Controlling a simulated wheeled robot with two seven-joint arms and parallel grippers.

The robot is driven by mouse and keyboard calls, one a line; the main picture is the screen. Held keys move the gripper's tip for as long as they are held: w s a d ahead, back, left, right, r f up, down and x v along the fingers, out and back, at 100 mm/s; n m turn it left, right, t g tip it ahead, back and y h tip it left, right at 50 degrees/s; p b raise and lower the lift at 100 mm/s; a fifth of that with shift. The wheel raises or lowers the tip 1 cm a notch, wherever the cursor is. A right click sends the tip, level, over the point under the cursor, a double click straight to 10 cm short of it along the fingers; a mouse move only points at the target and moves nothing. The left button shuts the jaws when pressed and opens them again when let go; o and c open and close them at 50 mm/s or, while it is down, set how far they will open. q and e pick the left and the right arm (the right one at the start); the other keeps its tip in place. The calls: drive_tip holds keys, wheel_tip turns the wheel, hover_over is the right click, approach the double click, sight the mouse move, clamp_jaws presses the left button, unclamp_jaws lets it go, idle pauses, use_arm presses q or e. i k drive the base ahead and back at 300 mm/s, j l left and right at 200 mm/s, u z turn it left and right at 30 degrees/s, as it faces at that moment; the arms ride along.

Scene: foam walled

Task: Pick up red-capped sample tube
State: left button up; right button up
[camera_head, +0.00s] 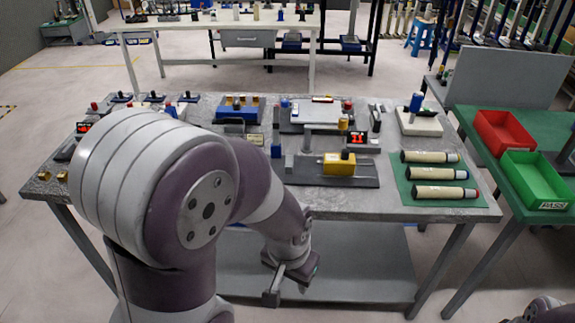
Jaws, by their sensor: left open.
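Three cream tubes lie side by side on a green mat (408,187) at the right end of the grey table. The front tube (440,192) shows a red cap at its right end. My left gripper (287,283) is open and empty, in front of the table's front edge, to the left of and lower than the tubes. My right gripper is out of view; only a bit of my right arm shows at the lower right corner.
The grey table (348,203) holds a yellow block fixture (339,164), a white block with a blue knob (418,121) and several small parts. A green side table at right bears a red bin (503,132) and a green bin (535,180). My left arm hides the table's left front.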

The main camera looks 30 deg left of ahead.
sight(418, 192)
drive_tip(key=i+l, duration=0.25)
drive_tip(key=i, duration=0.2)
drive_tip(key=i+l+z, duration=0.1)
drive_tip(key=i, duration=0.3)
drive_tip(key=i+l, duration=0.3)
drive_tip(key=i, duration=0.15)
drive_tip(key=i+l+z, duration=0.1)
drive_tip(key=i, duration=0.35)
drive_tip(key=l, duration=0.1)
